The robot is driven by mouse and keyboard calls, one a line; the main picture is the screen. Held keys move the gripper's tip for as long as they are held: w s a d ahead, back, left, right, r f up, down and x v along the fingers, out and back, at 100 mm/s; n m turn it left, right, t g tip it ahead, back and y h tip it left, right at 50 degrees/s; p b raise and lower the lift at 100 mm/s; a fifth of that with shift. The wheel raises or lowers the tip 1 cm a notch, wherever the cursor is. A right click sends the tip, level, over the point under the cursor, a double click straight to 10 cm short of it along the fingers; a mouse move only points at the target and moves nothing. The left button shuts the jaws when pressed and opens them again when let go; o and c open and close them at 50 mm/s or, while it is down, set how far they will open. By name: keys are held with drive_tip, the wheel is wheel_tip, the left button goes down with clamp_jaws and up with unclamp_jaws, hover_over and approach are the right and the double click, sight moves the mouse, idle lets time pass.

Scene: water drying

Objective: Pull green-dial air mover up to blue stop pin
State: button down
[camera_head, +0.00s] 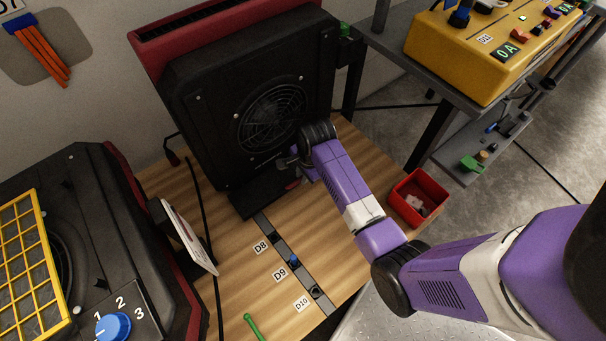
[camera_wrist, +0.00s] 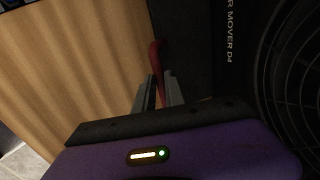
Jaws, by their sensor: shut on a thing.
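The air mover (camera_head: 205,110) is a big black box with a red top and a round fan grille, standing upright on the wooden table. A green knob (camera_head: 345,30) shows at its upper right. It also fills the right of the wrist view (camera_wrist: 215,60), lettered "MOVER D4". My gripper (camera_head: 294,168) is low at its front; in the wrist view its fingers (camera_wrist: 158,92) are shut on a red handle (camera_wrist: 155,55). A bit of red handle (camera_head: 293,184) shows in the head view. The blue stop pin (camera_head: 294,261) stands in the grey rail by label D9, apart from the mover's base.
The grey rail (camera_head: 279,246) runs toward the table's front past labels D8, D9 and D10. A blue-dial unit (camera_head: 113,326) with a yellow grille stands left. A red bin (camera_head: 421,180) sits right. A green rod (camera_head: 253,327) lies near the front.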

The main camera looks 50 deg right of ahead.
drive_tip(key=shift+s+a+r+p, duration=0.1)
drive_tip(key=shift+s+a+p, duration=0.1)
drive_tip(key=shift+s+p, duration=0.35)
drive_tip(key=s+a+p, duration=0.1)
drive_tip(key=s+p, duration=0.2)
drive_tip(key=s, duration=0.2)
drive_tip(key=s+a+p, duration=0.2)
drive_tip(key=s+p, duration=0.1)
drive_tip(key=s, duration=0.2)
drive_tip(key=s+a+p, duration=0.1)
drive_tip(key=s+p, duration=0.3)
drive_tip(key=s, duration=0.1)
drive_tip(key=shift+s+a, duration=0.2)
drive_tip(key=shift+s, duration=0.1)
drive_tip(key=shift+s+a, duration=0.15)
drive_tip(key=shift+s, duration=0.25)
drive_tip(key=c, duration=1.4)
unclamp_jaws()
wheel_tip(320, 180, up, 7)
drive_tip(key=s+p, duration=0.1)
drive_tip(key=shift+s+a+r, duration=0.2)
